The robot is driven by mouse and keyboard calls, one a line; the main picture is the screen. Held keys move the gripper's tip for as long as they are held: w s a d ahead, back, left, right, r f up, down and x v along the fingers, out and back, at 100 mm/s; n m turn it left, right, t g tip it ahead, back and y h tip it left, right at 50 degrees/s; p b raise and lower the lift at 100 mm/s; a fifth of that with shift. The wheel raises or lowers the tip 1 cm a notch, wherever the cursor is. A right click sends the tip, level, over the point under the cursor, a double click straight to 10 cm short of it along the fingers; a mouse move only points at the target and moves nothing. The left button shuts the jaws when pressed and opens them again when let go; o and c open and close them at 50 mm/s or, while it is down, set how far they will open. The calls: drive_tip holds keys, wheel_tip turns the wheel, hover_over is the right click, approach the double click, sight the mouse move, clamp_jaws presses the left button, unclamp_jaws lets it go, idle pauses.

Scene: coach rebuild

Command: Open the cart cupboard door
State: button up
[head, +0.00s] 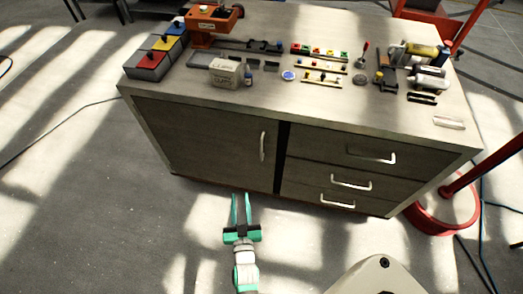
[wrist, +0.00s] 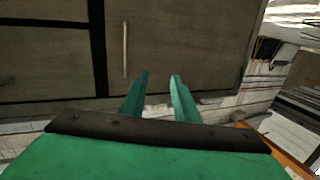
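The cart cupboard door (head: 200,135) is the dark panel on the left of the cart's front in the head view, and it looks shut. Its upright pale bar handle (head: 263,146) is near the door's right edge. My gripper (head: 240,196) is below and in front of the door, apart from the handle, with its fingers pointing at the cart. In the wrist view the door (wrist: 190,45) fills the upper middle, and the handle (wrist: 125,50) is left of my gripper (wrist: 159,75). The green fingers are apart with nothing between them.
The cart top (head: 310,110) holds several tools, small parts, a white box (head: 225,72) and an orange machine (head: 213,25). Drawers with pale handles (head: 352,182) are right of the door. A red stand (head: 440,212) is at the right. The floor left of my gripper is clear.

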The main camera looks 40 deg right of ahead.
sight(261, 150)
drive_tip(key=shift+w+d+f+m+g+h, duration=0.15)
drive_tip(key=shift+w+d+h, duration=0.25)
drive_tip(key=shift+w+d, duration=2.4)
drive_tip(key=shift+w+d+r+m+g+h, duration=0.15)
drive_tip(key=shift+w+d+h, duration=0.25)
drive_tip(key=shift+w+d, duration=2.45)
drive_tip(key=shift+w+d+f+m+g+h, duration=0.3)
drive_tip(key=shift+w+d, duration=0.95)
drive_tip(key=shift+d, duration=3.05)
drive_tip(key=shift+r, duration=0.2)
clamp_jaws()
